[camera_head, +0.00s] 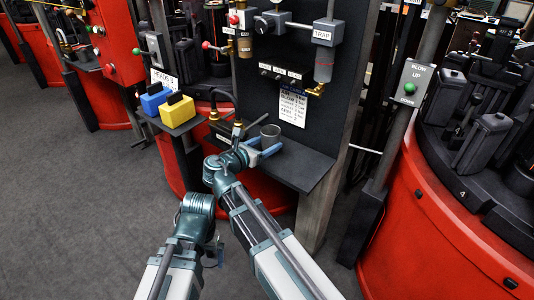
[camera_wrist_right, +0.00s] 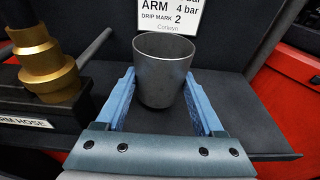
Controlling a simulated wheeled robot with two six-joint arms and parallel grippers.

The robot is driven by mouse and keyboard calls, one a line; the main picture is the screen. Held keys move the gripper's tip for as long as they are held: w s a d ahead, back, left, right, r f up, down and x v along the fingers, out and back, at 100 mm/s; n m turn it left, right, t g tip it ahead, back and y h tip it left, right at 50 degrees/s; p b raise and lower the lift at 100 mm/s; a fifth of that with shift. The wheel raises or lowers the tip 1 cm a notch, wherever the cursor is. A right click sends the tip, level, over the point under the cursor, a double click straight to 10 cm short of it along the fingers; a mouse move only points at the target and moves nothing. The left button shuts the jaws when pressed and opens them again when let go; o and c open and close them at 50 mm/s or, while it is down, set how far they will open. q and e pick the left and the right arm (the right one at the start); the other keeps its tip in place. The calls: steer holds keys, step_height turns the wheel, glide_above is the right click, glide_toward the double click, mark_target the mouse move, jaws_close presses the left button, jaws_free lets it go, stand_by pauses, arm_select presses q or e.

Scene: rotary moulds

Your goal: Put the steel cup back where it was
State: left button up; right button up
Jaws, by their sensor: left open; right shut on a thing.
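The steel cup (camera_head: 270,131) is a grey, open-topped, tapered cup, upright at the dark shelf (camera_head: 302,165) below the black panel. In the right wrist view the cup (camera_wrist_right: 163,72) stands between the two blue fingers, its mouth facing up and looking empty. My right gripper (camera_head: 262,153) is shut on the cup, with a finger on either side. I cannot tell whether the cup's base touches the shelf. My left gripper (camera_head: 214,250) is low at the left, away from the shelf, open and mostly hidden by its own wrist.
A brass hose fitting (camera_wrist_right: 45,62) stands left of the cup. A printed card (camera_head: 292,106) hangs behind the cup. The shelf's right part is clear.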

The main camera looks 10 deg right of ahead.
step_height(320, 180, down, 2)
steer(key=shift+f+b, duration=0.15)
steer(key=shift+b, duration=0.5)
arm_select(q)
step_height(320, 180, down, 2)
steer(key=shift+f, duration=0.15)
arm_select(e)
steer(key=o, duration=1.4)
